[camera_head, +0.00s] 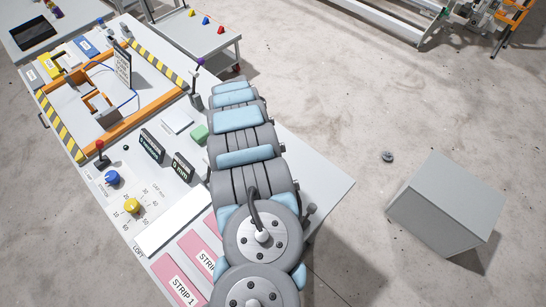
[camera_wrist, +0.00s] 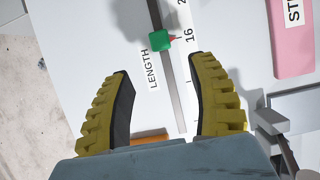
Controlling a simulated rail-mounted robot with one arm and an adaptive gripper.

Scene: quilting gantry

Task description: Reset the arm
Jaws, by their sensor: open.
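My arm (camera_head: 240,140) reaches over the right side of the white worktable in the head view, with its large grey joints nearest the camera. My gripper (camera_wrist: 160,65) shows in the wrist view with its two yellow, ridged fingers with black pads spread apart. Nothing is between the fingers but the view of the panel below. The gripper is hidden in the head view.
The worktable (camera_head: 335,185) holds a blue knob (camera_head: 112,178), a yellow knob (camera_head: 131,205), a red-topped lever (camera_head: 101,150), dark displays (camera_head: 152,148) and pink strips (camera_head: 178,282). An orange frame (camera_head: 150,108) stands at the far left. A grey box (camera_head: 445,205) stands on the floor at right.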

